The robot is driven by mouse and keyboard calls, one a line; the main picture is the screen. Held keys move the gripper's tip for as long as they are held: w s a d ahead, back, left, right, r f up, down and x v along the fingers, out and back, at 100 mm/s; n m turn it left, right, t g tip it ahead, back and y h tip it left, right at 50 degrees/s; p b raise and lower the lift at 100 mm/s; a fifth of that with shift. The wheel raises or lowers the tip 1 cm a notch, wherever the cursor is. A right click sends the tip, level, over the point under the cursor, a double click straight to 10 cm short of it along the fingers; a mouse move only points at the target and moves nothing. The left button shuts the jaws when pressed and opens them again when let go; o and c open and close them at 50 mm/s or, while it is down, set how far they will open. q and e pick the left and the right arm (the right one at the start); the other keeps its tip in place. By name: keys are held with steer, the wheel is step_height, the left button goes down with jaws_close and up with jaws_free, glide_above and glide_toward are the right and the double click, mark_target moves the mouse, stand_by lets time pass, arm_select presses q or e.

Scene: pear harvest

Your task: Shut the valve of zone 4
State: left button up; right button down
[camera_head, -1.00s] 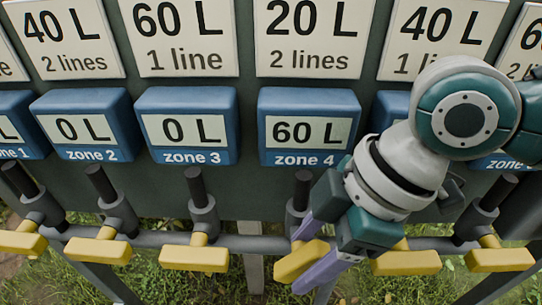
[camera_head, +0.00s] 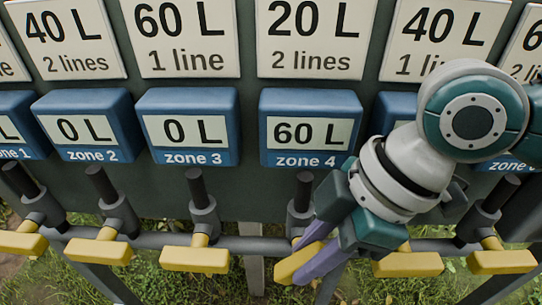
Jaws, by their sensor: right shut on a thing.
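The zone 4 meter (camera_head: 310,128) is a blue box reading 60 L. Below it a dark pipe (camera_head: 300,200) runs down to the zone 4 valve, whose yellow handle (camera_head: 287,268) sits at a slant, unlike the level handles beside it. My right gripper (camera_head: 310,258) comes in from the right with its purple fingers around the yellow handle, and it is shut on it. The fingers hide part of the handle and valve body. My left gripper is not in view.
The zone 3 handle (camera_head: 194,259) is close on the left, and another yellow handle (camera_head: 408,264) is close on the right. Label plates, one reading 20 L, 2 lines (camera_head: 316,38), hang above the meters. A grey pipe (camera_head: 150,244) links the valves over grass.

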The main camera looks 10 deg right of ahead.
steer(key=y+b, duration=0.2)
steer(key=b, duration=0.2)
steer(key=d+f+t+y+b, duration=0.1)
steer(key=y+b, duration=0.1)
steer(key=b, duration=0.2)
steer(key=shift+s+f+y+b, duration=0.15)
steer(key=shift+y+b, duration=0.25)
steer(key=shift+r, duration=0.4)
steer(key=c, duration=0.6)
jaws_free()
steer(key=shift+c, duration=0.2)
